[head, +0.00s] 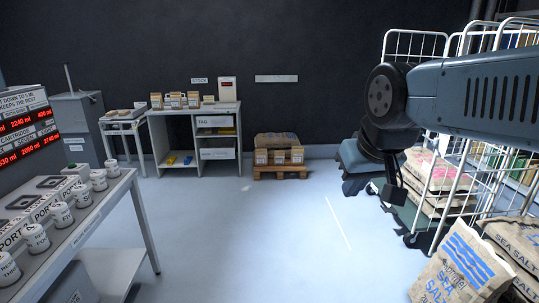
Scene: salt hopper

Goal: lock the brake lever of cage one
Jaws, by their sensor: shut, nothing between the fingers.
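White wire roll cages (453,190) stand at the right, with sacks inside. I cannot tell which of them is cage one. No brake lever can be made out; the lower parts of the cages are partly hidden by my arm and by salt sacks. My arm reaches in from the right edge, in front of the cages. My gripper (393,191) hangs below its dark wrist, pointing down, just left of the nearest cage frame in the picture. It is small and dark, with its fingers shut and empty.
Sea salt sacks (462,272) lie at the lower right. A bench (100,215) with several labelled tubs stands at the left. A pallet (280,171) with a sack and boxes sits by the back wall, beside a shelf unit (194,117). The middle floor is clear.

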